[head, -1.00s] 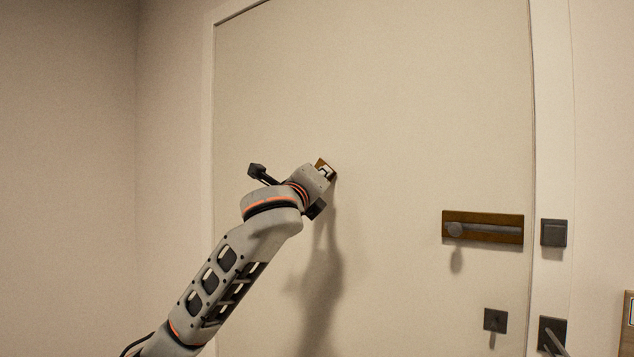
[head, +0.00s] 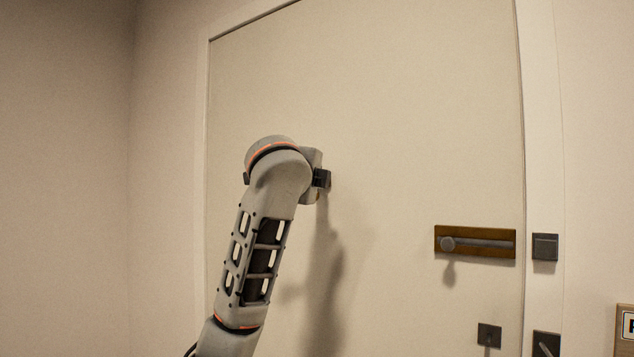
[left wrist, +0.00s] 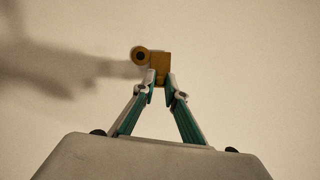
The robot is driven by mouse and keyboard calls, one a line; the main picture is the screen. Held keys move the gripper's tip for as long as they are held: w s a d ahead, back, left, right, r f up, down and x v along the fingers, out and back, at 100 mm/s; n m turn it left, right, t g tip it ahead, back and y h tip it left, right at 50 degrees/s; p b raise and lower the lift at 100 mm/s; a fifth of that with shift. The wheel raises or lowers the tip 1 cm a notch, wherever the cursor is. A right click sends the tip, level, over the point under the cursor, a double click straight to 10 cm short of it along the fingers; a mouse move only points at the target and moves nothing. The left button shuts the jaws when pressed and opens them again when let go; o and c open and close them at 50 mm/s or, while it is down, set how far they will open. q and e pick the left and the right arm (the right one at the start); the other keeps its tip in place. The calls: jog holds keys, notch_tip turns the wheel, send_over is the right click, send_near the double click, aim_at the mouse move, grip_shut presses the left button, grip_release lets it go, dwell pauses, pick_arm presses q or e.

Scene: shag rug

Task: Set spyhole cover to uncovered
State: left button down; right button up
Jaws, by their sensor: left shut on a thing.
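In the left wrist view a round brass ring with a dark centre, the spyhole (left wrist: 140,55), shows on the pale door. A squarish brass plate, the spyhole cover (left wrist: 161,67), sits just to its right in this picture, and the dark centre is bare. My left gripper (left wrist: 160,87) is shut on the lower end of the cover. In the head view my left wrist and forearm hide the spyhole and the fingertips. My right gripper is in neither view.
The door (head: 400,120) is flat and mostly bare around my arm. A brass slide bolt (head: 475,242) is at the right, with its dark catch (head: 545,247) on the frame. Below are a small dark fitting (head: 489,335) and another on the frame (head: 546,345).

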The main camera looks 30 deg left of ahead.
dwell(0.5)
pick_arm(q)
jog(key=c, duration=2.1)
grip_release()
jog(key=shift+v, duration=6.05)
jog(key=shift+a+r, duration=0.1)
jog(key=shift+r, duration=0.05)
